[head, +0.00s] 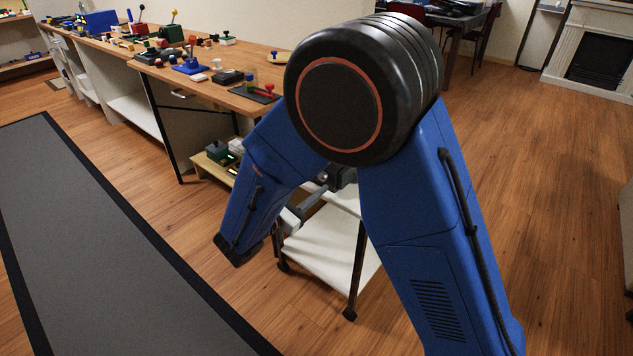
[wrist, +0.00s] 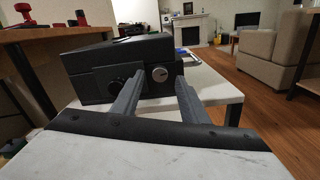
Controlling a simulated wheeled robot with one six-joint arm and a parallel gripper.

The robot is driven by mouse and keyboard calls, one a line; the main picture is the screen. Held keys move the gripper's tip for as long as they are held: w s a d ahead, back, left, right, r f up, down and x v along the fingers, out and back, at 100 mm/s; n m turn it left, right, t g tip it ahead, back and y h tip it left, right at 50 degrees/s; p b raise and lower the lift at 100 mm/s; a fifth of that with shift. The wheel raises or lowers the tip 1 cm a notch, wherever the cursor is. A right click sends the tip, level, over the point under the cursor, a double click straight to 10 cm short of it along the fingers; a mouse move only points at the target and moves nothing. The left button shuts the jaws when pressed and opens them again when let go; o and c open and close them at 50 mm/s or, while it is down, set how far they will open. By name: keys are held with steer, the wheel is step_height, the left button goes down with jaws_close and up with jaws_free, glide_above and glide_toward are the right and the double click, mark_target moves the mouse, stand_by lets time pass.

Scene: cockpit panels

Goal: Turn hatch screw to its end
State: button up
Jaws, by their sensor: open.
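A dark grey box (wrist: 120,68) stands on a white table (wrist: 215,88) in the wrist view. I take the silver one as the hatch screw. My gripper (wrist: 157,84) is open, with its two grey fingers pointing at the box front. The screw shows between the fingertips, and nothing is held. Whether a fingertip touches the box I cannot tell. In the head view my arm hides the box and most of the gripper.
A white-shelved trolley (head: 310,252) stands behind my arm. A long wooden workbench (head: 245,92) with several coloured devices runs along the wall at the left. A grey mat (head: 80,235) lies on the floor. The wooden floor at the right is clear. A sofa (wrist: 262,55) stands beyond the table.

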mark_target(323, 176)
steer(key=shift+x, duration=1.3)
jaws_close()
steer(key=shift+n, duration=0.3)
